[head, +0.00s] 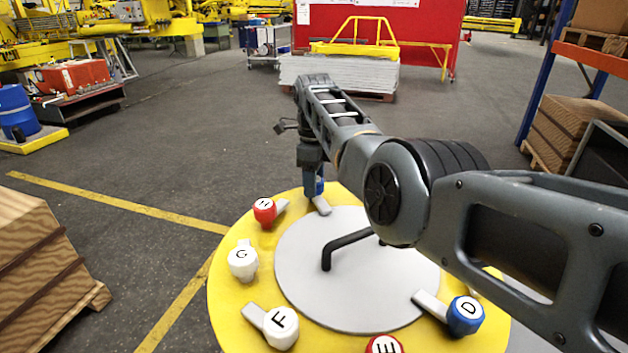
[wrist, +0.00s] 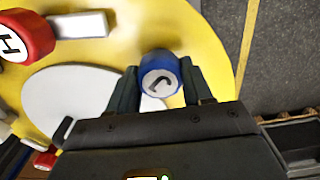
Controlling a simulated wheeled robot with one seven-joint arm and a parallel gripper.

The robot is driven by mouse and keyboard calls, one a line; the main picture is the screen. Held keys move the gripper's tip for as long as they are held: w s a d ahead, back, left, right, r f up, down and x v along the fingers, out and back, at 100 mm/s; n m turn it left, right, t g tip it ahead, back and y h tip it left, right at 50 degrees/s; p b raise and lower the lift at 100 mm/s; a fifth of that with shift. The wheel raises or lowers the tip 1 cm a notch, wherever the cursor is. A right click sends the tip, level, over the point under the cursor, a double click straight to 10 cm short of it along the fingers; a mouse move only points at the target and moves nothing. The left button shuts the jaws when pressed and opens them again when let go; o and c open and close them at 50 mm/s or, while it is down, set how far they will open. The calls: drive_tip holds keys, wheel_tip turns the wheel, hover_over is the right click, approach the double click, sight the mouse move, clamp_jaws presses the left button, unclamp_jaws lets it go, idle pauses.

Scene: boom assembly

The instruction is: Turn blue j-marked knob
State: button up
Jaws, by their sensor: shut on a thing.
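The blue J-marked knob (wrist: 160,76) sits near the outer edge of the yellow disc in the wrist view, its white face and letter visible. My gripper (wrist: 166,88) is shut on it, with one dark finger on each side. In the head view, my gripper (head: 314,178) points down at the far side of the disc. A bit of the blue knob (head: 319,187) shows there beside the fingers. A pale lever (head: 321,206) sticks out below it toward the disc's centre.
The yellow disc (head: 228,302) has a grey centre plate (head: 305,300) with a black bent handle (head: 345,242). Nearby knobs are red H (head: 265,211), white G (head: 243,262), white F (head: 281,327), red E (head: 384,345) and blue D (head: 465,315). My arm covers the disc's right side.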

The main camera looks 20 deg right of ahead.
drive_tip(key=o, duration=1)
wheel_tip(320, 180, up, 8)
drive_tip(key=shift+f+b, duration=0.1)
drive_tip(key=shift+b, duration=0.35)
